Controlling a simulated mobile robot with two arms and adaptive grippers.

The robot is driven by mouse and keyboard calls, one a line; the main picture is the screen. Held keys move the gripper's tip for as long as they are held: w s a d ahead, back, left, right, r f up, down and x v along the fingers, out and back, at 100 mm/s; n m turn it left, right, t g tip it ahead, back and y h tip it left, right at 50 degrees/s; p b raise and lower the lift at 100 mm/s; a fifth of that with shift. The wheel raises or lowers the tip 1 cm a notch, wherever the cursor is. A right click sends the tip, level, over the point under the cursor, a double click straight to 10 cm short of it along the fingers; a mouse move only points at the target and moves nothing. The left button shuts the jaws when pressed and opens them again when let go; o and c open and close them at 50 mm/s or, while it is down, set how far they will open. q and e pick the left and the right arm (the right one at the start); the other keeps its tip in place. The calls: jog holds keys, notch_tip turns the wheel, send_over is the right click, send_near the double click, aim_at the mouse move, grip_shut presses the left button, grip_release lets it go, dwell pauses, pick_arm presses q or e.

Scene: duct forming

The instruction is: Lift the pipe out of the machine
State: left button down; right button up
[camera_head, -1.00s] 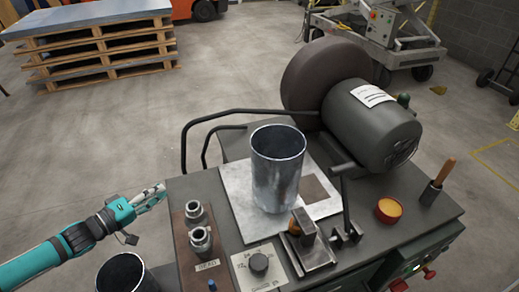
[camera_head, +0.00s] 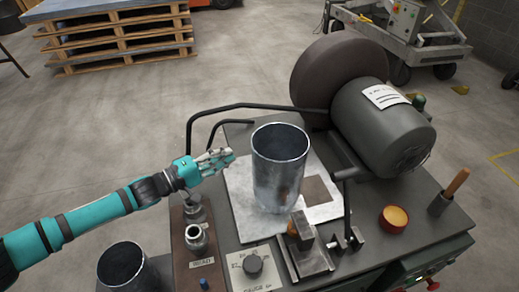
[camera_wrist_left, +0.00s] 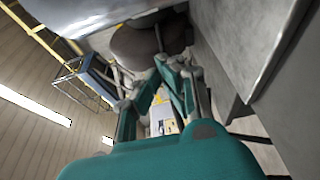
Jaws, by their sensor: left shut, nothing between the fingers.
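The pipe (camera_head: 279,172) is a shiny metal cylinder, open at the top. It stands upright on the pale plate (camera_head: 240,200) of the machine (camera_head: 400,235). My left gripper (camera_head: 228,157) is just left of the pipe, near its upper half, shut and empty, with a small gap to the pipe. In the left wrist view my left gripper (camera_wrist_left: 160,75) points past a large grey metal surface at upper right. My right gripper is not in view.
Two threaded fittings (camera_head: 197,237) stand left of the plate. A clamp (camera_head: 310,250), a dark knob (camera_head: 253,265) and an orange cup (camera_head: 394,218) are in front and right. A motor (camera_head: 385,125) and black bent rail (camera_head: 225,112) are behind. Another dark cylinder (camera_head: 122,268) stands at lower left.

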aim_at(259, 151)
pick_arm(q)
jog(key=x, duration=1)
jog(key=shift+d, duration=0.15)
jog(key=s, duration=0.3)
jog(key=shift+s+d+p, duration=0.15)
jog(key=shift+d+p, duration=0.2)
jog(key=shift+p, duration=0.05)
jog(key=shift+s+d, duration=0.1)
jog(key=shift+s, duration=0.1)
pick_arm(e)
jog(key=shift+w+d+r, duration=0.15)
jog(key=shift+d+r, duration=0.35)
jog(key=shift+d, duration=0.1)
pick_arm(q)
jog(key=shift+s+d+p, duration=0.25)
jog(key=shift+s+p, duration=0.65)
jog(key=shift+p, duration=0.3)
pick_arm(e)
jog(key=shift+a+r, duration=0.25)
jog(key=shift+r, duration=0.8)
